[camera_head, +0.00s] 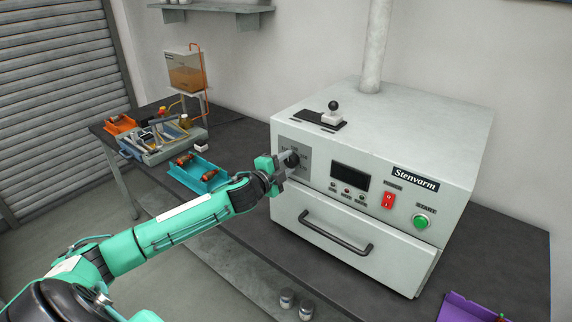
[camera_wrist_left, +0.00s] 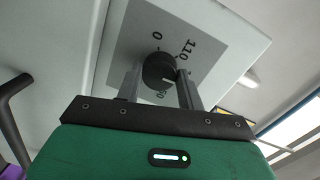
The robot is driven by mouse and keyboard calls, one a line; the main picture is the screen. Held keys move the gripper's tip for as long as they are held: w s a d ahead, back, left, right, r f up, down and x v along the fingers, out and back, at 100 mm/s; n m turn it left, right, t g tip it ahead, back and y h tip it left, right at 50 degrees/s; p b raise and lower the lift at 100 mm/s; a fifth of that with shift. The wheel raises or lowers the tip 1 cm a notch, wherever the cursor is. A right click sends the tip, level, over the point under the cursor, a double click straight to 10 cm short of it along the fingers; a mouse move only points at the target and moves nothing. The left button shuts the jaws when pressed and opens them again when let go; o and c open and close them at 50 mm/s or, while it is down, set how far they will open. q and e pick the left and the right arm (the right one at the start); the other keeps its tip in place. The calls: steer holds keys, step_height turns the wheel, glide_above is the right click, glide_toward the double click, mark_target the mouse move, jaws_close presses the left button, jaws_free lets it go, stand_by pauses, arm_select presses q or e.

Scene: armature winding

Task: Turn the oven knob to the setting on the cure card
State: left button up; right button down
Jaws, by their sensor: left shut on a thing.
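The oven (camera_head: 345,215) is a pale grey box marked Stenvarm on the bench. Its black knob (camera_head: 293,158) sits on a grey dial plate at the left of its front face. My left gripper (camera_head: 286,162) reaches it from the left. In the left wrist view the knob (camera_wrist_left: 158,70) is between the two fingers of the left gripper (camera_wrist_left: 159,84), which is shut on it. The dial plate (camera_wrist_left: 208,44) shows 0 and 110, with another number partly hidden below the knob. I cannot tell where the knob points. I cannot make out a cure card. My right gripper is not in view.
A dark display (camera_head: 349,177), red switch (camera_head: 387,200) and green start button (camera_head: 421,221) are right of the knob. The drawer handle (camera_head: 335,237) juts out below. Blue (camera_head: 207,181) and orange (camera_head: 119,125) trays stand at left, a purple tray (camera_head: 462,308) at lower right.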

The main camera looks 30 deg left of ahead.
arm_select(q)
steer(key=shift+m, duration=0.3)
steer(key=shift+c, duration=0.2)
steer(key=o, duration=1)
steer(key=shift+s+f, duration=0.15)
steer(key=shift+s, duration=0.35)
steer(key=s+r+b, duration=0.1)
steer(key=s+b, duration=0.4)
steer(key=s, duration=0.7)
steer(key=shift+s+a, duration=0.25)
steer(key=shift+s, duration=0.15)
